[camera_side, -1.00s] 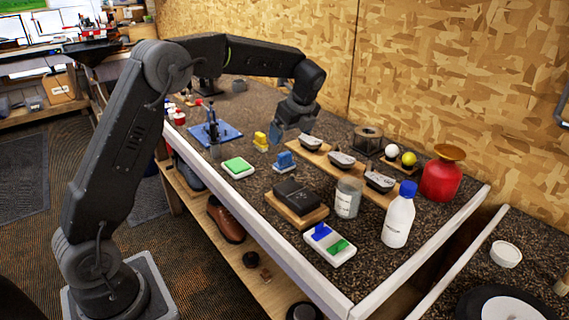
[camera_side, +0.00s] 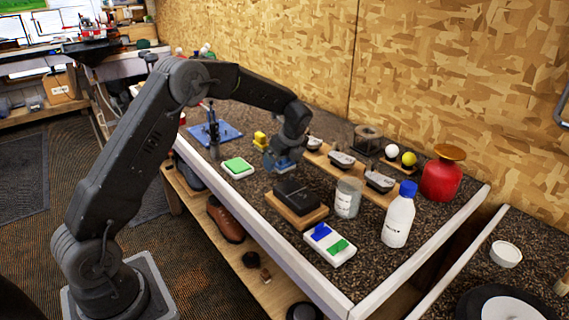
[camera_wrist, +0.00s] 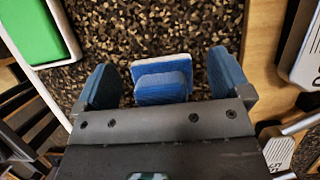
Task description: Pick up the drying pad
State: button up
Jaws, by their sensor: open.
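A blue pad with a raised blue grip on a white-edged base (camera_wrist: 162,84) lies between my two open fingers in the wrist view. In the side view the pad (camera_side: 286,168) is partly hidden by my gripper (camera_side: 279,158), which is low over it. In the wrist view my gripper (camera_wrist: 164,76) has one blue finger on each side of the pad, with gaps showing between. I cannot tell how far the fingertips reach down beside it. A similar yellow pad (camera_side: 260,139) stands behind to the left.
A white tray with a green pad (camera_side: 238,168) is to the left. A dark block on a wooden board (camera_side: 297,202), a glass jar (camera_side: 347,198) and a white bottle (camera_side: 399,218) stand to the right. A wooden rack (camera_side: 365,188) holds several club heads behind.

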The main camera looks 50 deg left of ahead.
jog(key=shift+c, duration=0.2)
jog(key=c, duration=1)
jog(key=shift+r, duration=0.1)
jog(key=shift+r, duration=0.6)
notch_tip(320, 180, up, 3)
jog(key=shift+f, duration=0.15)
jog(key=s+a+r, duration=0.4)
jog(key=s+a, duration=0.1)
jog(key=s+a+r, duration=0.3)
jog(key=shift+s, duration=0.25)
